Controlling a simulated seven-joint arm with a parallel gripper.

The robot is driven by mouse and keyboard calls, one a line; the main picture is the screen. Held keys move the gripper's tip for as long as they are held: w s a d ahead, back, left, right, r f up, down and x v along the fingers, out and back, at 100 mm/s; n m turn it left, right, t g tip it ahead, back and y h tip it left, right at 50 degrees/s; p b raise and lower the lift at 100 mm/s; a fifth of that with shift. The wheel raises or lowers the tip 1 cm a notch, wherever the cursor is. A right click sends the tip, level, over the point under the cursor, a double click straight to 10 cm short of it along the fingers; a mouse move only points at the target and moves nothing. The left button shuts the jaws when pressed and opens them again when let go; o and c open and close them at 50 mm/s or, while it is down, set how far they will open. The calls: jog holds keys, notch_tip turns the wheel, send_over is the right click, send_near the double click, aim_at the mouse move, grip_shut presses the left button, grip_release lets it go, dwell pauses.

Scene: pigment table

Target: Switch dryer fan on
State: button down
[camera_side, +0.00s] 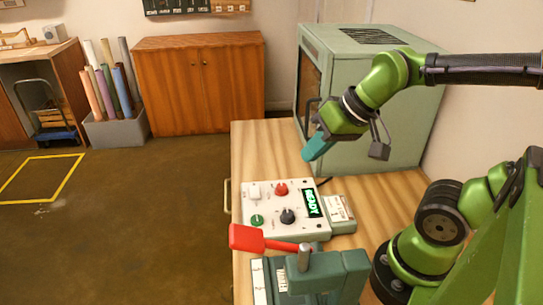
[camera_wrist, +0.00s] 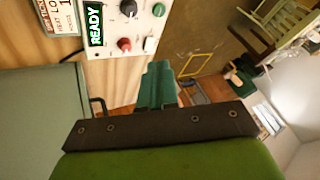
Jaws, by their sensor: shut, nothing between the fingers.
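The pale control panel (camera_side: 268,226) lies on the wooden table. I cannot read which control is the fan's. The dryer (camera_side: 390,145) is a light green cabinet behind the panel. My gripper (camera_side: 314,152), with teal fingers, is shut and empty above the table, in front of the dryer and apart from the panel.
A green press (camera_side: 325,275) with a red-handled lever (camera_side: 250,238) stands in front of the panel. A small labelled plate (camera_side: 340,207) adjoins the panel's right side. A wooden cabinet (camera_side: 197,85) and a bin of rolls (camera_side: 116,127) stand across the floor.

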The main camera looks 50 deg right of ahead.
jog(key=shift+s+r+t, duration=0.45)
jog(key=shift+r+t, duration=0.05)
jog(key=shift+r, duration=0.3)
jog(key=w+d+f+n+g+h, duration=0.1)
jog(key=w+f+n+g, duration=0.1)
jog(key=w+n, duration=0.4)
jog(key=w+d+f+n+g+h, duration=0.1)
jog(key=w+f+n+g, duration=0.2)
jog(key=w, duration=0.9)
jog(key=n+g, duration=0.2)
jog(key=n, duration=0.2)
jog(key=shift+w+f, duration=0.3)
jog(key=shift+s, duration=0.1)
jog(key=shift+s+a+r, duration=0.2)
jog(key=shift+s+a, duration=0.25)
